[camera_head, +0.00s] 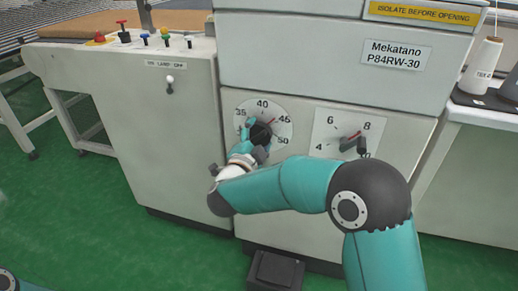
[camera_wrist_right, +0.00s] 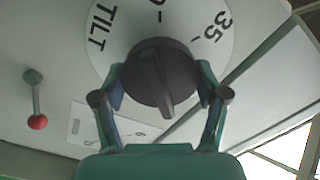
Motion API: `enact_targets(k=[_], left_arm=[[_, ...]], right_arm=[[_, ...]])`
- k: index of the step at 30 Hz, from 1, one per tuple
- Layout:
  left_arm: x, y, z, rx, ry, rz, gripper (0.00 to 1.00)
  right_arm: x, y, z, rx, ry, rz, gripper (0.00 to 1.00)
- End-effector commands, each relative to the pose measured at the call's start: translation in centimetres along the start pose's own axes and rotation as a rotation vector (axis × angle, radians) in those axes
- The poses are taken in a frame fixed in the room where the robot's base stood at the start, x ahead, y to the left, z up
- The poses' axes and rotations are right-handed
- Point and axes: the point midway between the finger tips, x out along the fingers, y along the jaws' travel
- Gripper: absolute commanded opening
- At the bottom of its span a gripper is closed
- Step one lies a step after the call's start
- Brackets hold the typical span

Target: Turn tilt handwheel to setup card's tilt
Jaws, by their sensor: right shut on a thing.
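The tilt handwheel (camera_head: 262,133) is a black knob at the middle of a round white dial (camera_head: 247,104) on the machine's front. The dial is marked 35 to 50, and a red pointer leans up and right, toward the 45 side. My right gripper (camera_head: 251,136) is on the handwheel. In the right wrist view its fingers stand on both sides of the black handwheel (camera_wrist_right: 158,75), shut on it. That view shows the dial's TILT lettering and 35 (camera_wrist_right: 215,28). My left gripper is out of view. I cannot make out a setup card.
A second dial (camera_head: 326,136), with a dark crank, sits right of the tilt dial. A cabinet (camera_head: 150,120) with a lamp switch (camera_head: 169,84) and coloured controls stands left. A black box (camera_head: 276,270) is on the green floor below. A side table with a thread cone (camera_head: 483,66) is at right.

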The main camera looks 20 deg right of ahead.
Motion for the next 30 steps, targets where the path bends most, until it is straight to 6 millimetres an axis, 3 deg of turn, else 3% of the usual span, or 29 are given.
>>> enact_targets(k=[1, 10, 29, 30], left_arm=[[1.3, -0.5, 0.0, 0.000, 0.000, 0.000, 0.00], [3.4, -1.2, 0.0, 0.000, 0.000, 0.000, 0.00], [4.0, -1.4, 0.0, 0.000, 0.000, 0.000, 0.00], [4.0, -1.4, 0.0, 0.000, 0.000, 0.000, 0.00]], right_arm=[[0.1, 0.9, 0.0, 0.040, 0.009, 0.009, 0.38], [0.1, 0.8, -0.1, 0.206, 0.009, 0.010, 0.38], [0.2, 0.6, -0.2, 0.261, 0.009, 0.011, 0.38], [0.2, 0.6, -0.2, 0.260, 0.009, 0.011, 0.76]])
